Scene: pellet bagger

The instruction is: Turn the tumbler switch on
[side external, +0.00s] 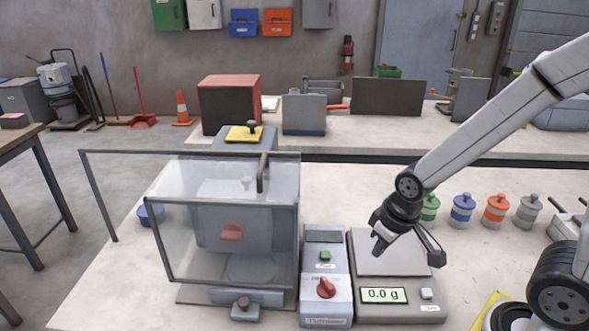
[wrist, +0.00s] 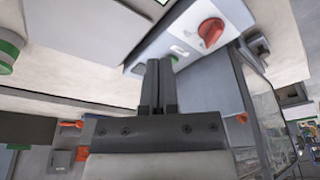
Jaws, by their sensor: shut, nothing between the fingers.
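A grey-white control box (side external: 325,314) stands between the clear enclosure and the scale. A red turning knob (side external: 326,288) sits on its front part, with a small green button (side external: 325,256) behind it. The small labels are hard to read, so I cannot tell the switch's setting. My gripper (side external: 377,249) is shut and empty, above the scale pan to the right of the box, apart from the knob. In the wrist view, the shut fingers (wrist: 160,64) point toward the box, with the red knob (wrist: 211,32) to their upper right.
A clear-walled enclosure (side external: 180,254) with a hinged frame stands left of the box. The scale (side external: 395,309) reads 0.0 g. Several lidded jars, including a blue one (side external: 462,211), stand behind to the right.

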